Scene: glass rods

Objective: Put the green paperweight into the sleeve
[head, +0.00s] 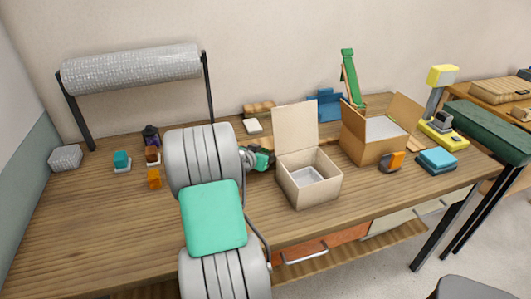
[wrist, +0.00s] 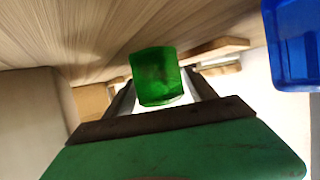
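My gripper (head: 262,158) is behind my arm's grey links in the head view, left of the open cream box. In the wrist view the green paperweight (wrist: 156,77), a translucent block, sits between my two fingers, which appear closed on its sides. In the head view it is hardly distinguishable from the green parts of my gripper. A light grey open-topped liner (head: 311,176) lies inside the cream box (head: 322,192); it may be the sleeve, but I cannot be sure. A bubble-textured grey block (head: 65,158) stands at the far left.
A teal block (head: 122,159), an orange block (head: 154,178) and a dark purple jar (head: 151,136) stand left of my arm. The cream box has a raised lid. A brown carton (head: 374,145) stands to its right. A bubble-wrap roll (head: 132,69) hangs behind. The table's left front is clear.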

